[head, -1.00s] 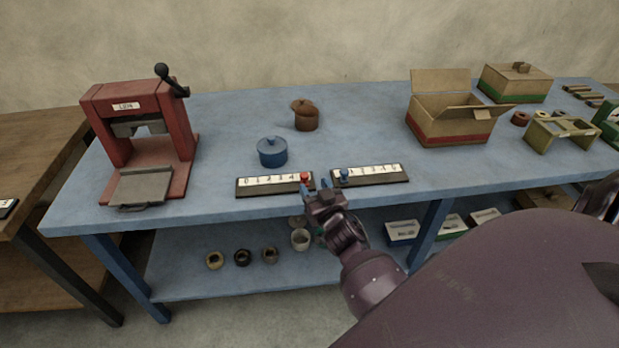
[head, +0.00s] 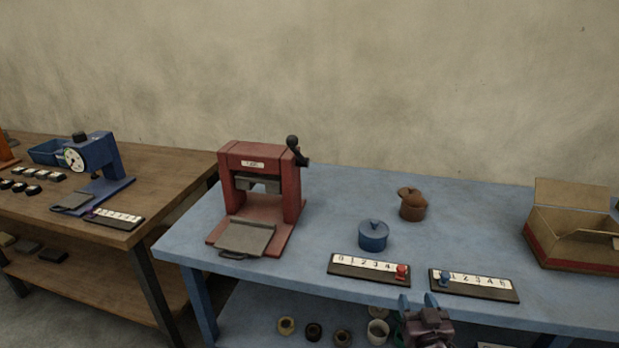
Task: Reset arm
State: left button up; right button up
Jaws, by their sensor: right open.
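My right gripper (head: 417,304) shows at the bottom of the head view, in front of the blue table's near edge. Its two fingers point up and stand apart, with nothing between them. Just beyond it are two dark number strips on the table. The left strip (head: 345,270) has a red peg (head: 402,271) at its right end. The right strip (head: 490,292) has a blue peg (head: 444,279) at its left end. The gripper looks apart from both, though the gap is hard to judge. My left gripper is not in view.
A red press (head: 262,190) stands on the blue table (head: 330,205), with a blue lidded pot (head: 373,236), a brown lidded pot (head: 412,204) and an open cardboard box (head: 570,255). A wooden table (head: 165,185) at left holds a blue dial machine (head: 100,160). Several rings lie on the lower shelf.

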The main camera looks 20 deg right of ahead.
jog(key=s+a+f+n+g+y, duration=0.2)
jog(key=s+a+f, duration=0.3)
jog(key=s, duration=0.4)
jog(key=s+a+f+n+g+y, duration=0.2)
jog(key=s+a+f+g+y, duration=0.1)
jog(key=s, duration=0.6)
notch_tip(320, 180, down, 3)
jog(key=a+g, duration=0.1)
jog(key=a, duration=0.2)
jog(key=shift+s+r, duration=0.2)
jog(key=shift+s, duration=0.05)
jog(key=shift+d, duration=0.1)
dwell(1.6)
